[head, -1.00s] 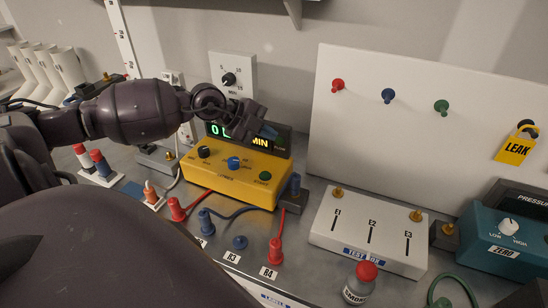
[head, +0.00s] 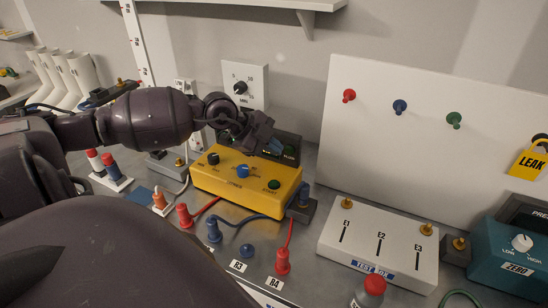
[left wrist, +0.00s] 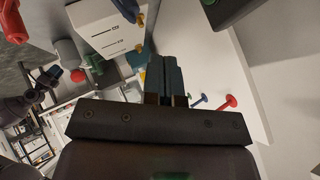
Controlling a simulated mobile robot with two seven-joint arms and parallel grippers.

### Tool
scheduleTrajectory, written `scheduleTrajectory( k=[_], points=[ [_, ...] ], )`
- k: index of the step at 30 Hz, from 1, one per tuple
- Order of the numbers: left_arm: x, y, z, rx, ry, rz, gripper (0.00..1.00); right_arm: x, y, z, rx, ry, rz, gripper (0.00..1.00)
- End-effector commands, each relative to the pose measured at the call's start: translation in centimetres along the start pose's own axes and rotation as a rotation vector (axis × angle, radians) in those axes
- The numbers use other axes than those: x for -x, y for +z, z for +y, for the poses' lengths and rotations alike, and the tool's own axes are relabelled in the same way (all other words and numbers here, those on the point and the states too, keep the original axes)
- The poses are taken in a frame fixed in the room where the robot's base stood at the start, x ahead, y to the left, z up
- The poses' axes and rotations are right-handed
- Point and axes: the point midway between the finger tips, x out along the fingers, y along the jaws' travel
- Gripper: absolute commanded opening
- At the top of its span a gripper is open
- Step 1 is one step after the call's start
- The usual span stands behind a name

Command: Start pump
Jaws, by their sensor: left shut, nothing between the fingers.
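The yellow pump unit (head: 225,179) sits on the bench in the head view, with a dark knob (head: 213,158), a blue knob (head: 243,171) and a green button (head: 274,184) marked START on its top. Its dark display (head: 291,150) stands at the back, largely hidden behind my left gripper. My left gripper (head: 267,140) is shut and empty, above the back of the unit, behind and left of the green button. Its closed fingers also show in the left wrist view (left wrist: 165,78). My right gripper is not in view.
A white test box (head: 340,232) stands right of the unit, with a teal pressure unit (head: 510,255) beyond it. Red plugs (head: 283,262) and cables lie in front. A white panel with coloured pegs (head: 400,106) rises behind. A grey bottle with a red cap (head: 375,285) stands in front.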

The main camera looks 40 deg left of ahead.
Motion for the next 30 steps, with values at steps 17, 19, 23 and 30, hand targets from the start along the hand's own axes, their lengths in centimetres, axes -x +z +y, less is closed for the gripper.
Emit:
scheduleTrajectory(
  k=[17,19,23,30],
  points=[
    [-4.1,3.0,3.0,0.000,0.003,-0.001,0.00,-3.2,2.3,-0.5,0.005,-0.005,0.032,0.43],
    [-4.6,3.3,3.4,0.002,0.004,-0.001,0.00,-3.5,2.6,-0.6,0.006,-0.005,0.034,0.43],
    [-5.3,3.9,3.9,0.003,0.002,0.001,0.00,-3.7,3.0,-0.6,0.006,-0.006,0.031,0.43],
    [-5.9,4.3,4.3,-0.001,0.000,0.000,0.00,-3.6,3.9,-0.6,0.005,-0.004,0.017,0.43]
  ],
)
